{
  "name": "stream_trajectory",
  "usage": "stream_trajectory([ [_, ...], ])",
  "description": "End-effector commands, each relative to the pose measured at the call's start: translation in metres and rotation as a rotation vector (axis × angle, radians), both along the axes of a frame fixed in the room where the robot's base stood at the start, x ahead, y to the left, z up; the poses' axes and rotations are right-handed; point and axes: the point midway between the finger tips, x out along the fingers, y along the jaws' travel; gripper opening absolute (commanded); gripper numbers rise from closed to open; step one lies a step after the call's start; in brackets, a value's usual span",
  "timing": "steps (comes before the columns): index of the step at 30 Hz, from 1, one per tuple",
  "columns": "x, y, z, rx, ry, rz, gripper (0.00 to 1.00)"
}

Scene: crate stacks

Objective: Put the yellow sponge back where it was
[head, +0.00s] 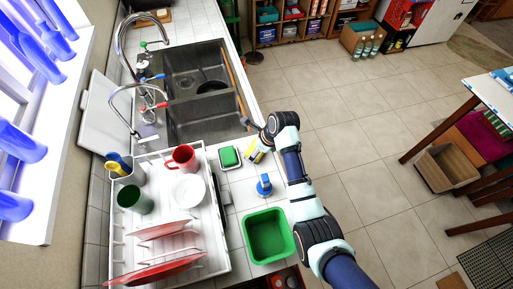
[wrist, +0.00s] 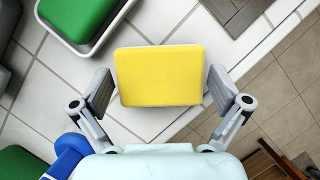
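The yellow sponge (wrist: 160,75) is in the middle of the wrist view, near the counter's edge. It also shows in the head view (head: 255,152), partly covered by my gripper (head: 256,143). In the wrist view my gripper (wrist: 160,90) is open, with one finger on each side of the sponge. A narrow gap shows between each finger and the sponge. What lies directly under the sponge is mostly hidden.
A green sponge in a white tray (head: 229,166) is just left. A blue-handled brush (head: 264,185) and green basin (head: 268,262) stand nearer. The dish rack (head: 222,240) is left, the sink (head: 200,100) beyond. The floor drops away right of the counter.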

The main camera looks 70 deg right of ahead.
Motion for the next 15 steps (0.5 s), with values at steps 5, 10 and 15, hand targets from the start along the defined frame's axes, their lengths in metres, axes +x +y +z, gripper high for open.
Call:
stream_trajectory([
  [5, 0.0, 0.0, 0.0, 0.0, 0.0, 0.0, 1.0],
  [10, -0.002, -0.001, 0.009, -0.002, -0.003, -0.001, 1.0],
  [15, -0.015, 0.0, 0.043, -0.005, -0.004, -0.001, 1.0],
])
